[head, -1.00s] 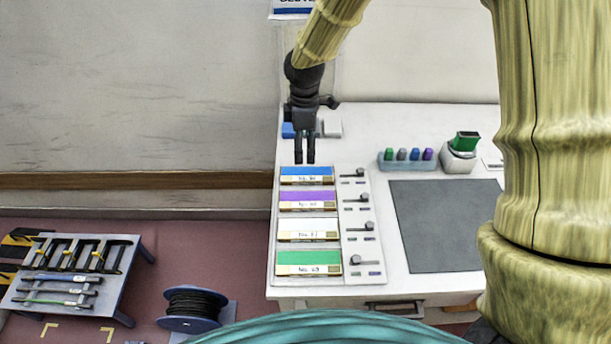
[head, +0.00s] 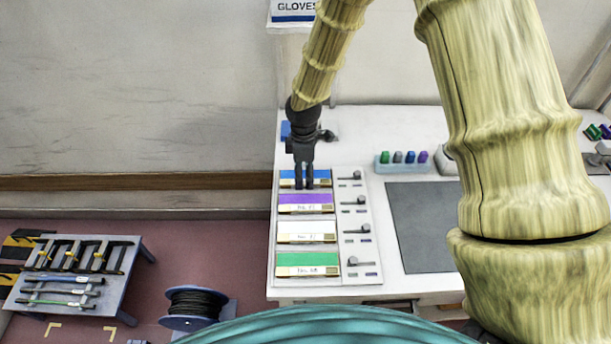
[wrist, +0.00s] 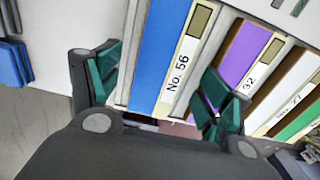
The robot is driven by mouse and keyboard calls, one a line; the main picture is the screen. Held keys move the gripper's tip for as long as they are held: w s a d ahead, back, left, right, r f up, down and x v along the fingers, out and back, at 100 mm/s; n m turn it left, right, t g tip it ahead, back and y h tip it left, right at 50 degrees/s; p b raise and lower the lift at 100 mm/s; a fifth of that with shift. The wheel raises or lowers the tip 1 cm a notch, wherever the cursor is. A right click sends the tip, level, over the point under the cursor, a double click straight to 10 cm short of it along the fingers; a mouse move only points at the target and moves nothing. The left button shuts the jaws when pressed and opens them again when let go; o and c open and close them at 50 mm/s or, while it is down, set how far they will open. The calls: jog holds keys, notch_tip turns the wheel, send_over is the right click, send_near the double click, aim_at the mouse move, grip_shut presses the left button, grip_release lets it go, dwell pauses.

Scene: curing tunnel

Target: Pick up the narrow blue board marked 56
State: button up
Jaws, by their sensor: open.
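The narrow blue board (head: 289,175) lies in the top slot of a light rack on the white table. In the wrist view the blue board (wrist: 160,52) has a white label reading "No. 56". My gripper (head: 304,186) is over this board in the head view and covers part of it. In the wrist view the open fingers of my gripper (wrist: 161,98) stand on either side of the blue board, with nothing held. I cannot tell whether the fingers touch it.
Below it in the rack (head: 368,270) lie a purple board (head: 306,199), a white board (head: 306,226) and a green board (head: 306,259). Small levers stand along the rack's right side. A dark mat (head: 420,228) and a tray of coloured pieces (head: 402,167) are further right.

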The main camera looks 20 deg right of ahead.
jog(key=shift+f, duration=0.7)
jog(key=c, duration=1.1)
jog(key=shift+r, duration=0.15)
